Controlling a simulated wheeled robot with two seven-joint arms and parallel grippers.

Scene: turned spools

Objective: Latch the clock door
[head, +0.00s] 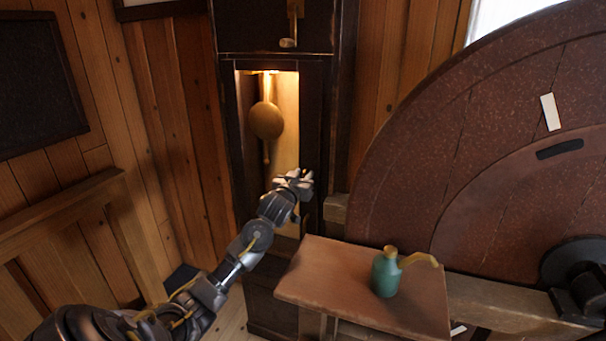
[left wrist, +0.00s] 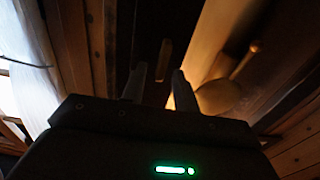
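The tall dark clock case (head: 229,150) stands against the wood wall in the head view. Its long front opening shows a lit inside with a round wooden pendulum bob (head: 266,121), which also shows in the left wrist view (left wrist: 218,97). I cannot tell whether the clock door is shut. My left gripper (head: 302,177) is at the lower right of this opening, near the dark right-hand frame. In the left wrist view its two fingers (left wrist: 157,82) are apart with nothing held between them. A small brown wooden piece, possibly the latch (left wrist: 164,60), shows just beyond the fingertips. My right gripper is out of view.
A small wooden table (head: 340,281) stands right of my left forearm, with a green oil can (head: 386,274) on it. A large reddish-brown wheel (head: 480,150) fills the right side. A wooden rail (head: 60,215) runs along the left wall.

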